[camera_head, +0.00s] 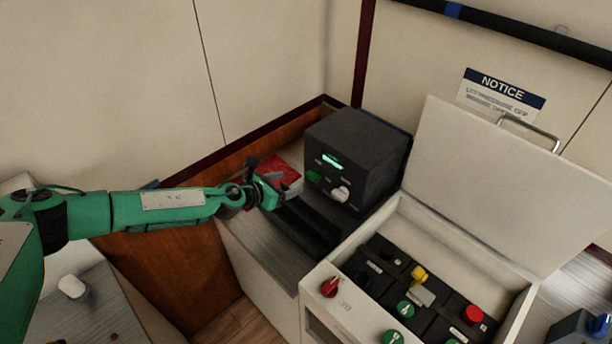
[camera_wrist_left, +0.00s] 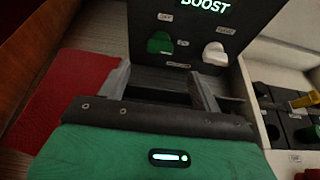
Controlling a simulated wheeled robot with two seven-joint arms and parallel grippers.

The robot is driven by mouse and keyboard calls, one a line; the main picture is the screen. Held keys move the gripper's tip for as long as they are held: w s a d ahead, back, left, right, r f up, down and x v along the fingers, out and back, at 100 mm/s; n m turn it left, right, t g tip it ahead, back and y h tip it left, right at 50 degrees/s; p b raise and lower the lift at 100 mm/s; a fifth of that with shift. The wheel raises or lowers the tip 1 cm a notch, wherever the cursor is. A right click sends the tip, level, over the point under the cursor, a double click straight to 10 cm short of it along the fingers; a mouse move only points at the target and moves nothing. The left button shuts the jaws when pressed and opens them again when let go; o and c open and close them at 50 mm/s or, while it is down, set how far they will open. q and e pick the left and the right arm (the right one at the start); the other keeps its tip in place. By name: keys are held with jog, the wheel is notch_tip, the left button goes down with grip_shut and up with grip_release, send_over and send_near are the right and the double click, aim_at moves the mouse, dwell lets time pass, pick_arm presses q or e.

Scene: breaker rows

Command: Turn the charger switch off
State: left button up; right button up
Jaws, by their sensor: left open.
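The charger (camera_head: 358,160) is a dark box on the counter with a lit green display, which reads BOOST in the left wrist view (camera_wrist_left: 206,5). Its front has a green knob (camera_head: 313,176) on the left and a white knob (camera_head: 340,193) on the right. In the left wrist view the green knob (camera_wrist_left: 160,43) and white knob (camera_wrist_left: 215,55) have small labels above, too blurred to read surely. My left gripper (camera_head: 272,187) is in front of the charger, left of the knobs and apart from them. Its fingers (camera_wrist_left: 163,85) are spread and empty. My right gripper is out of view.
A red item (camera_head: 284,172) lies behind my left gripper. An open white breaker box (camera_head: 395,226) with red, green and yellow controls stands to the right, its lid (camera_head: 480,185) raised. A red knob (camera_head: 330,287) is on its front edge. Dark slots (camera_head: 305,222) lie below the charger.

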aim_at(310, 176)
pick_arm(q)
jog(key=x, duration=0.4)
jog(key=shift+w+d+f, duration=0.2)
jog(key=shift+d, duration=0.05)
jog(key=x, duration=0.3)
jog(key=shift+w+d+f+b, duration=0.2)
jog(key=shift+w+d+b, duration=0.15)
jog(key=shift+w+d, duration=0.1)
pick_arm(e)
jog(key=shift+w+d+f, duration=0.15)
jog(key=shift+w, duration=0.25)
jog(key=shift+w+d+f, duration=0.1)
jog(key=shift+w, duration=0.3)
pick_arm(q)
jog(key=c, duration=1)
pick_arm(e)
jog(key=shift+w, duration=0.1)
